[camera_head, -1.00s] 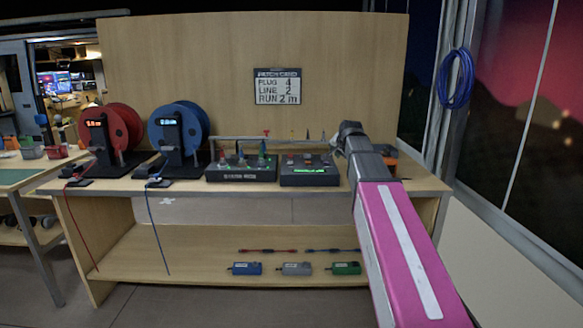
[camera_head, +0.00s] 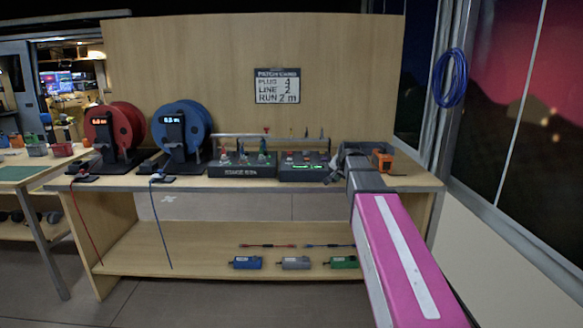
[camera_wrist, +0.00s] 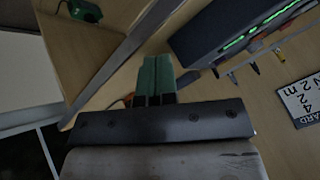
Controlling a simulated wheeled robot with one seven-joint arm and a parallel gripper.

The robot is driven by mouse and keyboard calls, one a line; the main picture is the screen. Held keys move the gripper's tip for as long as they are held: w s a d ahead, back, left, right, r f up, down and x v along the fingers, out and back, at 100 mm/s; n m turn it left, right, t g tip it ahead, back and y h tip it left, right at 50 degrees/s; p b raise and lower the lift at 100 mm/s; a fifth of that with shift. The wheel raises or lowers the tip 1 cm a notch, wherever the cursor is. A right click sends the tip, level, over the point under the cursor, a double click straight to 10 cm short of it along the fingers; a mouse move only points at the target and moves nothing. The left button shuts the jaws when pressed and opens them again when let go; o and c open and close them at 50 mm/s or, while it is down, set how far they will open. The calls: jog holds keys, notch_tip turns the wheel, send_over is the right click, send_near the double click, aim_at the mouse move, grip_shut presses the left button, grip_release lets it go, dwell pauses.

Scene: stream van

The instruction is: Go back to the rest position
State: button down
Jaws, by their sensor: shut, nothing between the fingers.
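My gripper (camera_head: 342,160) is at the end of my pink arm, over the right part of the wooden bench (camera_head: 415,183). It is just right of the dark control box with the green-lit display (camera_head: 305,168). In the wrist view, my gripper's green fingers (camera_wrist: 154,80) are pressed together with nothing between them. The green-lit box (camera_wrist: 235,35) also shows there at the upper right, apart from the fingers. The fingertips are hard to make out in the head view.
An orange device (camera_head: 383,159) stands close right of my gripper. A red reel (camera_head: 122,125) and a blue reel (camera_head: 190,122) stand at the left, beside a switch box (camera_head: 242,170). A patch card (camera_head: 277,86) hangs behind. Blue, grey and green boxes lie on the lower shelf (camera_head: 200,250).

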jog(key=s+f+n+g, duration=0.6)
jog(key=s+f+g, duration=0.1)
jog(key=s+f, duration=2.1)
notch_tip(320, 180, down, 2)
jog(key=shift+s+a+f+n+g+h, duration=0.2)
jog(key=shift+s+n+g+h, duration=0.1)
jog(key=shift+h, duration=0.1)
